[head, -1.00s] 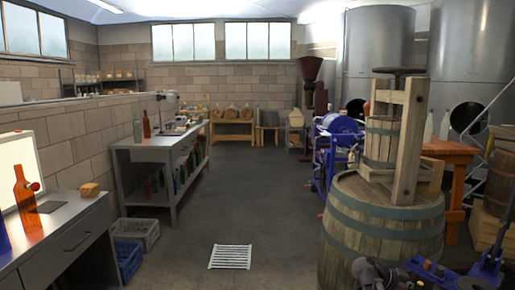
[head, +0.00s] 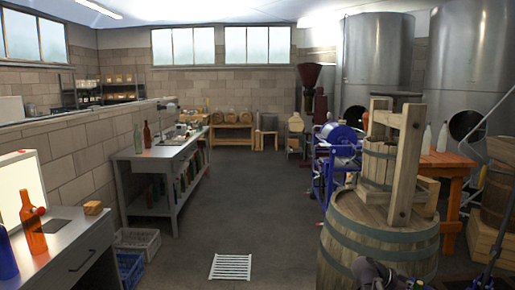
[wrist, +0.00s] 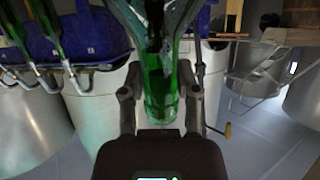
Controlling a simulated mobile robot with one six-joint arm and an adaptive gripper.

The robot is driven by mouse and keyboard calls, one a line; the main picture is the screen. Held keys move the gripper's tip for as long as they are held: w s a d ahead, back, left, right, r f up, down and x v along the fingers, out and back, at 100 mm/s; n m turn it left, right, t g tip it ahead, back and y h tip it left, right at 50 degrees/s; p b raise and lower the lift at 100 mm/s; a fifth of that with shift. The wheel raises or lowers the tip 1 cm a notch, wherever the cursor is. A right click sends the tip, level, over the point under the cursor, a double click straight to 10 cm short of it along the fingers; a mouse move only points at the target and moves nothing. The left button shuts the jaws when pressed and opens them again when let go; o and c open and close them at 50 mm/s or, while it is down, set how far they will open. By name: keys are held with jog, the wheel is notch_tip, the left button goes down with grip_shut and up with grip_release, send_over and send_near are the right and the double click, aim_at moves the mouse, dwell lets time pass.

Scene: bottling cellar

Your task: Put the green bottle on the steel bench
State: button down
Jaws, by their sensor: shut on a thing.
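In the wrist view my gripper (wrist: 160,92) is shut on the green bottle (wrist: 158,75), with one finger on each side of it. Part of the bottle runs out of the top of the picture. The held bottle does not show clearly in the head view. A grey metal bench (head: 176,151) stands along the left wall, with a pale green bottle (head: 137,138) and a brown bottle (head: 147,134) on its top. A second grey metal bench (head: 75,245) is at the near left. I cannot tell which of the two is the steel bench.
An orange bottle (head: 32,222) and a small wooden block (head: 93,208) are on the near bench. Crates (head: 137,242) lie on the floor between the benches. A large barrel (head: 380,240) with a press stands at the right. The middle floor is clear around a white grate (head: 231,267).

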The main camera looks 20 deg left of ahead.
notch_tip(320, 180, up, 12)
jog(key=p, duration=1.1)
jog(key=shift+r, duration=0.2)
jog(key=shift+a, duration=0.1)
